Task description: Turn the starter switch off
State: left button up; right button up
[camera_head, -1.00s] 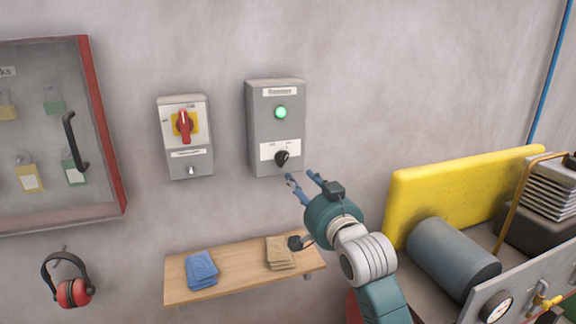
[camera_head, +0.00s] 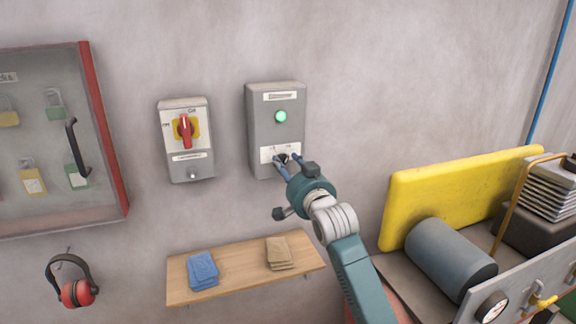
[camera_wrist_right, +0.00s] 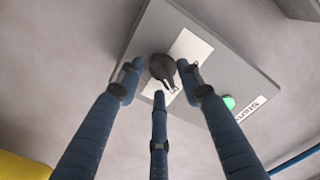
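The starter box (camera_head: 264,103) is a grey wall box with a lit green lamp (camera_head: 281,116) and a small black rotary switch low on its front. My right gripper (camera_head: 287,162) is at that switch and partly covers it in the head view. In the right wrist view, the black switch knob (camera_wrist_right: 161,69) sits between the blue fingertips (camera_wrist_right: 159,78). The fingers are spread, with small gaps seeming to remain beside the knob. The lamp (camera_wrist_right: 229,102) also shows there. My left gripper is not in view.
Left of the starter box is a grey isolator box (camera_head: 187,170) with a red handle (camera_head: 185,130) on a yellow plate. A wooden shelf (camera_head: 235,276) with blue and tan items is below. A yellow panel (camera_head: 450,195) and machinery stand at the right.

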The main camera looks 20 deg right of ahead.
jog(key=shift+c, duration=0.5)
grip_shut()
